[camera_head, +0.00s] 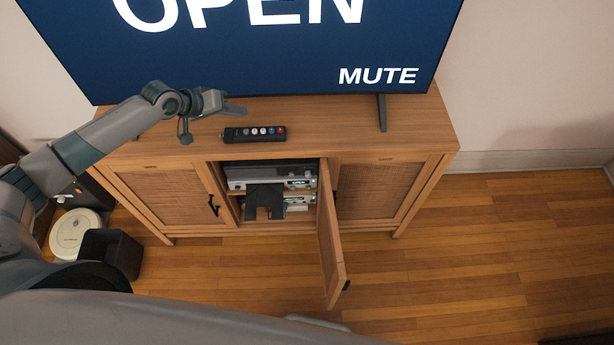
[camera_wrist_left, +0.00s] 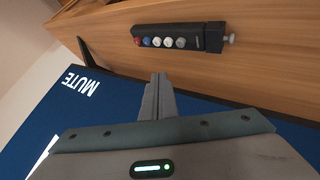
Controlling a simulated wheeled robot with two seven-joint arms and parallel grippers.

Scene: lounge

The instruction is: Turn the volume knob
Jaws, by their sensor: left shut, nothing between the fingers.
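A black control bar (camera_head: 254,134) with a row of round coloured buttons lies on top of the wooden cabinet, in front of the TV. It also shows in the left wrist view (camera_wrist_left: 180,38), where a small silver knob (camera_wrist_left: 229,38) sticks out of its right end. My left gripper (camera_head: 235,109) is over the cabinet top, between the bar and the TV, apart from the bar. Its fingers (camera_wrist_left: 158,80) are shut and empty, near the bar's long side in the left wrist view. My right gripper is not in view.
A large TV (camera_head: 290,65) reading "OPEN" and "MUTE" stands behind on feet. The cabinet's middle door (camera_head: 329,235) hangs open, showing electronic devices (camera_head: 300,183) inside. A white robot vacuum (camera_head: 75,230) and a dark bin (camera_head: 110,250) are at the left.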

